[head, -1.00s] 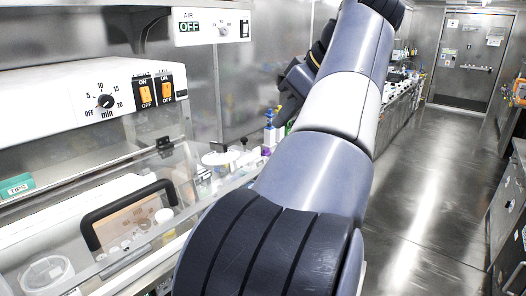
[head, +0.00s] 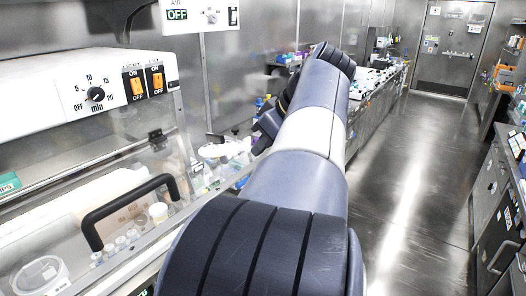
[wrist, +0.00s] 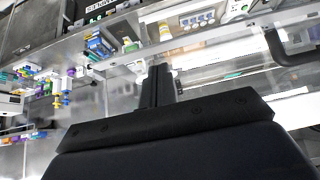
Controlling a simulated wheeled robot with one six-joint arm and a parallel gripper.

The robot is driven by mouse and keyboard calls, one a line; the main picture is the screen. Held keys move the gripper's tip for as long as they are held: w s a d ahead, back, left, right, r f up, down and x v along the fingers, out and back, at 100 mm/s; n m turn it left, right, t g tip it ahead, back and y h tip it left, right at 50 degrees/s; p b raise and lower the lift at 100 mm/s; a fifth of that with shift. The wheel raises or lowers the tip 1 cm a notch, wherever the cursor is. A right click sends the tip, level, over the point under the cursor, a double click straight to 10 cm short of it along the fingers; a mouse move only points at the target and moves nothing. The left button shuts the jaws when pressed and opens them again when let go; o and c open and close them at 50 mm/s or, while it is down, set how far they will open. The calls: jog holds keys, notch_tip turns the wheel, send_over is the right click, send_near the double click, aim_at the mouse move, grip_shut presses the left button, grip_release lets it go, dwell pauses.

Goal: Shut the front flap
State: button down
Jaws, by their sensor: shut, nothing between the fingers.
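The front flap (head: 180,213) is a clear panel with a black bar handle (head: 127,203), on the cabinet at the left of the head view. It slopes, and vials and a tub show through or beside it; I cannot tell how far it stands open. In the wrist view, the black handle (wrist: 290,52) is at the upper right. My gripper (wrist: 158,72) shows in the wrist view as dark fingers, shut and empty, apart from the handle and to its left. In the head view my arm hides most of the gripper.
The white control box (head: 90,88) with a dial and orange switches sits above the flap. A round clear tub (head: 40,274) is at the lower left. Bottles and labware crowd the bench (head: 368,120) beyond my arm. The aisle floor (head: 408,190) at the right is clear.

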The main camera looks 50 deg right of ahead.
jog(key=shift+s+f, duration=0.15)
jog(key=shift+f, duration=0.75)
